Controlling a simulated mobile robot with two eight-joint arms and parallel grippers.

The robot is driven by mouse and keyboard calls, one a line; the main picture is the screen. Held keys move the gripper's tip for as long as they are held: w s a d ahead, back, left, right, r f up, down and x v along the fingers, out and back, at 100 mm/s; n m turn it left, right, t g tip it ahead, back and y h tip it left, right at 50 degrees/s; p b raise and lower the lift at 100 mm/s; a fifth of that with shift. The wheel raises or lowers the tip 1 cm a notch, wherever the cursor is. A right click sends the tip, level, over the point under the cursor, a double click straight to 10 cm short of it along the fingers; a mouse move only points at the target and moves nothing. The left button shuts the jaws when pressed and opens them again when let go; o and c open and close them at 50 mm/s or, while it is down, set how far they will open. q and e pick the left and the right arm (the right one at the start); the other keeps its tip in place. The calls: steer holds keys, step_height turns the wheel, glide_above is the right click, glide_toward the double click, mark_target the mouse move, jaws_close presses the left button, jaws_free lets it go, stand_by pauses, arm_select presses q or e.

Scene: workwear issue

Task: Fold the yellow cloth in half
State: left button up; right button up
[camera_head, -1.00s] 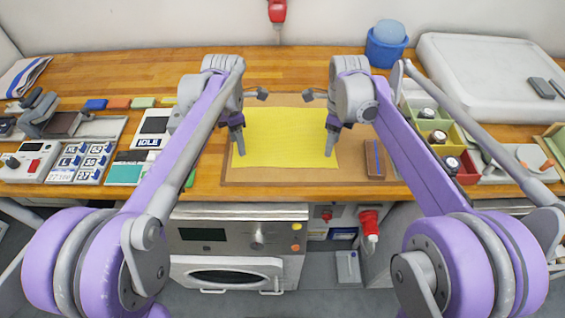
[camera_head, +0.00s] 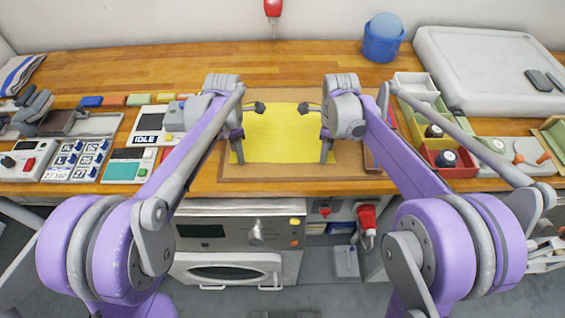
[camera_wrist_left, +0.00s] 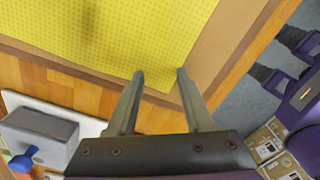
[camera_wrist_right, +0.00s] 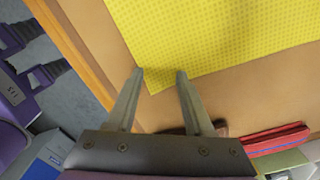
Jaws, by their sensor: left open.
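The yellow cloth (camera_head: 285,135) lies flat and unfolded on a brown board on the worktop. My left gripper (camera_head: 240,160) is at its near left corner, pointing down. In the left wrist view the open fingers (camera_wrist_left: 160,72) stand on both sides of the cloth's corner (camera_wrist_left: 110,35). My right gripper (camera_head: 327,160) is at the near right corner. In the right wrist view its fingers (camera_wrist_right: 160,70) are open around that corner of the cloth (camera_wrist_right: 220,35). Neither gripper holds the cloth. I cannot tell whether the fingertips touch it.
The brown board (camera_head: 285,173) borders the cloth near the worktop's front edge. Label displays (camera_head: 60,160) and a device marked IDLE (camera_head: 150,125) stand left. Coloured bins (camera_head: 450,165), a blue bucket (camera_head: 383,42) and a white case (camera_head: 480,70) are right. The worktop behind the board is clear.

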arm_select(q)
steer(key=shift+f, duration=0.1)
jaws_close()
arm_select(e)
steer(key=shift+f, duration=0.1)
jaws_close()
